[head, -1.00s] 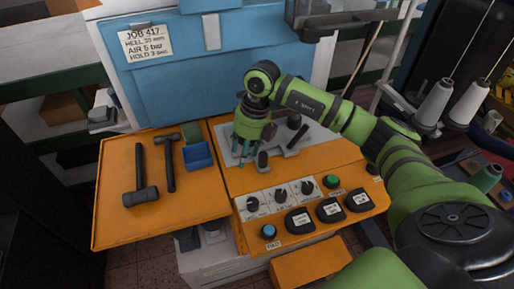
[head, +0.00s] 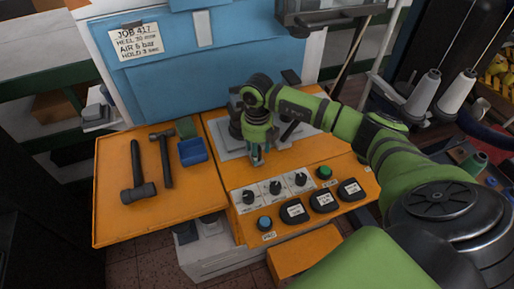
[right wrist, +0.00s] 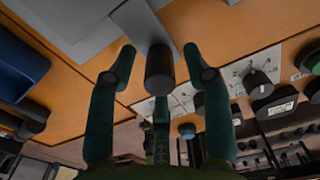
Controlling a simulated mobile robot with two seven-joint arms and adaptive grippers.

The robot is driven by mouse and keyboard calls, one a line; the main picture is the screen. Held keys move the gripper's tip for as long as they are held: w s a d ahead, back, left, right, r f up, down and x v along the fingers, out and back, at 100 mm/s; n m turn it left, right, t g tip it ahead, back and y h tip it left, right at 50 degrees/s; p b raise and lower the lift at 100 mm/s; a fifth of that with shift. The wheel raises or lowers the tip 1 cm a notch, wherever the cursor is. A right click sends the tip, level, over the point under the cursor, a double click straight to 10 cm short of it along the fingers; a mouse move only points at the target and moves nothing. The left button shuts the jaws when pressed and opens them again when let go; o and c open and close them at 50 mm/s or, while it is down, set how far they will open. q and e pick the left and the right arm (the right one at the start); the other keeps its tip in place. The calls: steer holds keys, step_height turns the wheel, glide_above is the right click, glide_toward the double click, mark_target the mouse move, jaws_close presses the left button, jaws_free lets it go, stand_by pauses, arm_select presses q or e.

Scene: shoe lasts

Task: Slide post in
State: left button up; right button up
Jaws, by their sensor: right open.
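The dark, round post stands at the front end of a grey bar on the orange machine table. In the right wrist view the post (right wrist: 160,70) is between the open fingers of my right gripper (right wrist: 160,75), with gaps visible on both sides. In the head view my right gripper (head: 258,158) points down over the front of the grey plate (head: 232,148) and largely hides the post. The grey bar (right wrist: 138,22) runs back from the post. My left gripper is not in view.
A control panel with three dials (head: 275,187), a green button (head: 324,172) and labelled dark pads (head: 323,200) lies just in front. Two hammers (head: 136,180) and a blue bin (head: 192,151) lie on the left tray. A dark lever (head: 291,130) sits behind right.

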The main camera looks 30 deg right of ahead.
jaws_close()
steer(key=shift+d, duration=0.1)
steer(key=s+d+b, duration=0.1)
steer(key=d, duration=0.5)
steer(key=s+d+b, duration=0.1)
steer(key=d+b, duration=0.1)
steer(key=d, duration=0.3)
steer(key=s+d+b, duration=0.2)
steer(key=d, duration=0.4)
steer(key=shift+s+d, duration=0.1)
steer(key=shift+d, duration=0.3)
steer(key=shift+c, duration=1.2)
jaws_free()
steer(key=shift+o, duration=1.2)
steer(key=shift+d, duration=0.1)
